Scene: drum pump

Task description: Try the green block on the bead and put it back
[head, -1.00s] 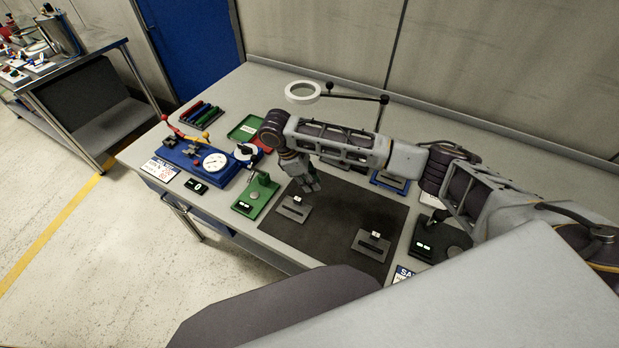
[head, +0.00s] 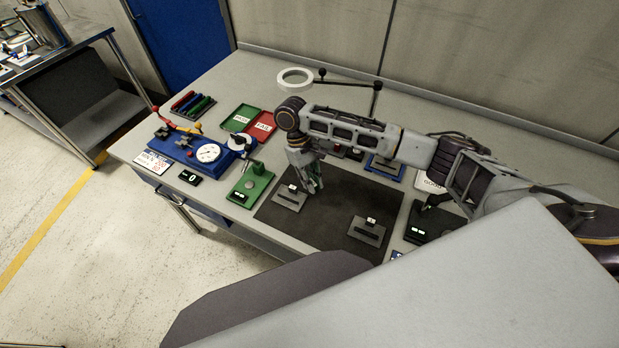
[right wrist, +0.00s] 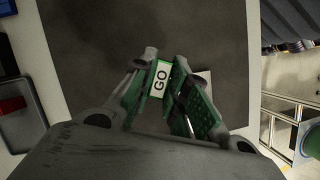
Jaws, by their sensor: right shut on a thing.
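My right gripper (head: 314,187) points down over the dark mat (head: 330,222), just right of a grey slotted plate (head: 290,197) with a small white tag. In the right wrist view the gripper (right wrist: 164,92) is shut on the green block (right wrist: 160,80), whose white face reads GO. The block sits between the green-padded fingers, which hide part of it. A second grey slotted plate (head: 367,232) lies at the mat's front right. I cannot make out the bead clearly on either plate. My left gripper is not in view.
Left of the mat stand a green fixture (head: 250,185) and a blue base with a dial (head: 208,153). Behind are green (head: 240,118) and red (head: 262,125) trays and a ring lens (head: 296,78) on an arm. The middle of the mat is clear.

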